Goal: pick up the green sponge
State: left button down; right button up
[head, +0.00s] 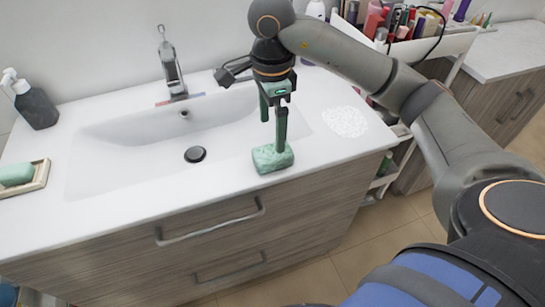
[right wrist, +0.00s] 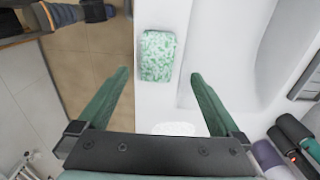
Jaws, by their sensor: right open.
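The green sponge (head: 272,158) is a pale, mottled block lying on the white counter near its front edge, right of the basin. My right gripper (head: 272,131) is open, with its green fingers pointing down over the sponge. One finger's tip overlaps the sponge's top in the head view; whether it touches I cannot tell. In the right wrist view the sponge (right wrist: 157,56) lies beyond the open fingertips (right wrist: 159,76), roughly centred between them, with nothing held. My left gripper is not in view.
The sink basin (head: 115,151) with its faucet (head: 172,65) is left of the sponge. A white textured mat (head: 345,121) lies to its right. A cart (head: 445,45) of cosmetics stands at back right. A dark soap bottle (head: 36,108) and soap dish (head: 40,174) are far left.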

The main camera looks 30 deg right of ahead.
aim_at(273, 151)
jog(key=shift+s+f, duration=0.15)
jog(key=shift+f, duration=1.75)
jog(key=shift+s+f, duration=0.1)
jog(key=shift+f, duration=1.75)
jog(key=shift+c, duration=0.4)
jog(key=c, duration=1.3)
